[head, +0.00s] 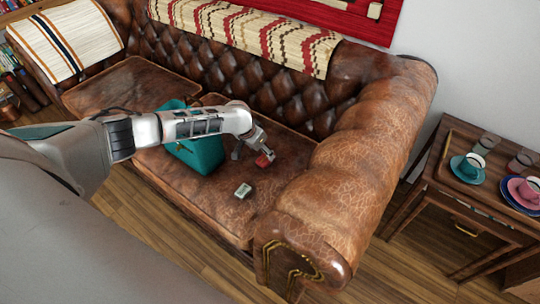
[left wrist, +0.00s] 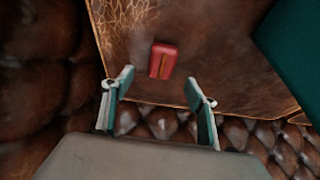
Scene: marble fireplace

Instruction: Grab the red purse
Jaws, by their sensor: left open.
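The red purse (head: 265,159) lies on the right seat cushion of a brown leather sofa. It also shows in the left wrist view (left wrist: 163,58), small and red with a brownish stripe, ahead of the fingertips. My left gripper (head: 254,152) is close to the purse in the head view and hides part of it. In the left wrist view my left gripper (left wrist: 154,86) has its fingers wide apart with nothing between them, and the purse is beyond them. My right gripper is not in view.
A teal bag (head: 203,158) stands on the sofa behind my left arm. A small pale item (head: 243,190) lies on the cushion near its front edge. The sofa's thick right armrest (head: 360,150) is to the right. A wooden side table (head: 437,176) holds cups and saucers.

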